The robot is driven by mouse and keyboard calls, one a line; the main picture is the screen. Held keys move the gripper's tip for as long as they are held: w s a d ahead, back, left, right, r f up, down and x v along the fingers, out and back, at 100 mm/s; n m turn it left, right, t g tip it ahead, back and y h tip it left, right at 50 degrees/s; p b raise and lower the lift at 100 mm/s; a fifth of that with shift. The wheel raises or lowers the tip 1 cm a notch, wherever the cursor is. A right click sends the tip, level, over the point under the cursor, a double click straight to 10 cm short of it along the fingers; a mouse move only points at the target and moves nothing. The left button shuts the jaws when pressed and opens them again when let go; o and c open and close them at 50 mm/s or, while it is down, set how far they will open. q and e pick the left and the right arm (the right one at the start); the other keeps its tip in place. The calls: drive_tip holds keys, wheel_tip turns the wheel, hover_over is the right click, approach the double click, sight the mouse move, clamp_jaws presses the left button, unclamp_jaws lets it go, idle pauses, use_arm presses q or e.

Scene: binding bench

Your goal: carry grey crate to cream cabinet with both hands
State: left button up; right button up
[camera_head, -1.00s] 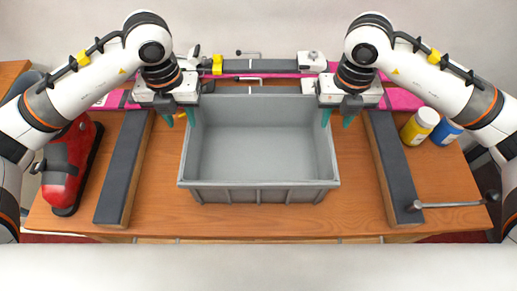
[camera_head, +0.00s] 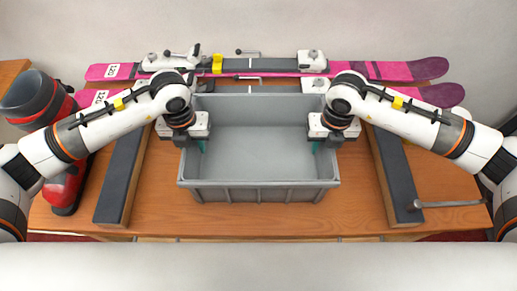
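The grey crate (camera_head: 258,184) stands empty and upright on the wooden bench, between two dark padded rails. My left gripper (camera_head: 201,146) is at the crate's left wall, and my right gripper (camera_head: 316,147) is at its right wall. Both point down at the side rims. Only slivers of their teal fingertips show; the grippers' bodies hide the rest, so I cannot tell whether they are closed on the walls. No cream cabinet is in view.
Dark padded rails (camera_head: 122,180) and (camera_head: 396,175) flank the crate. Pink skis (camera_head: 400,70) lie in clamps behind it. A red boot (camera_head: 64,190) stands at the left. A metal crank handle (camera_head: 450,204) sticks out at the front right.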

use_arm(q)
drive_tip(key=shift+c, duration=0.2)
use_arm(e)
drive_tip(key=shift+c, duration=0.2)
use_arm(q)
clamp_jaws()
use_arm(e)
clamp_jaws()
drive_tip(key=shift+r, duration=0.1)
idle(0.6)
